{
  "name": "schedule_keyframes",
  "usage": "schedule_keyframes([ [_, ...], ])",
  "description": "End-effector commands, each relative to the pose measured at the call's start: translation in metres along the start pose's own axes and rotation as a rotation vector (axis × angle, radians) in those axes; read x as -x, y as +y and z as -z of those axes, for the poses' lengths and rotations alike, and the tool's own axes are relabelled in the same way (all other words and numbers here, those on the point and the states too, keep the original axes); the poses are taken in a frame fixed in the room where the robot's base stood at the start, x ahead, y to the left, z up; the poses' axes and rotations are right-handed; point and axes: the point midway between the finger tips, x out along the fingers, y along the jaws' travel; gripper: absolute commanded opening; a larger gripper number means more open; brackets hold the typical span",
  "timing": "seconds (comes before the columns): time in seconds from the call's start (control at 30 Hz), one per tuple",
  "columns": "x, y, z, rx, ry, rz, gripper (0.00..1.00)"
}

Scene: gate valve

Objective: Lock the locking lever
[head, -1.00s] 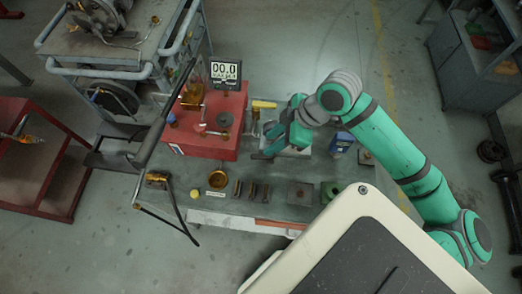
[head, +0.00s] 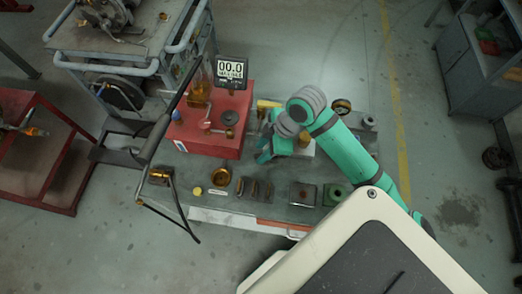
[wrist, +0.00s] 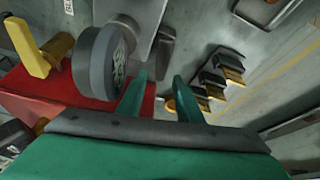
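A yellow lever (head: 268,104), which may be the locking lever, shows in the head view just right of the red box, beyond my arm. A yellow handle (wrist: 32,47) shows upper left in the wrist view; I cannot tell for sure that it is the same part. My gripper (head: 263,152) is over the bench, right of the red box. In the wrist view my gripper's two teal fingers (wrist: 160,95) stand apart with nothing held between them. A dark round part (wrist: 104,62) lies to their left. My arm hides part of the fixture in the head view.
The red box (head: 205,143) carries a display reading 00.0 (head: 231,69). A long black lever (head: 165,122) rises at left. Open floor lies right.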

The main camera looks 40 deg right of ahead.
Motion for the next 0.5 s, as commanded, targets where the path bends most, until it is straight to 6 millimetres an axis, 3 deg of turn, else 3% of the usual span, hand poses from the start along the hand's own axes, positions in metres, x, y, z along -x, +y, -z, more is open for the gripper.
schedule_keyframes([
  [0.17, -0.0113, 0.0, -0.0002, -0.002, 0.0, 0.0, 0.33],
  [0.47, -0.0129, -0.0001, -0.0003, -0.001, 0.0, 0.0, 0.33],
  [0.5, -0.0128, -0.0001, -0.0003, -0.001, 0.0, 0.0, 0.23],
])
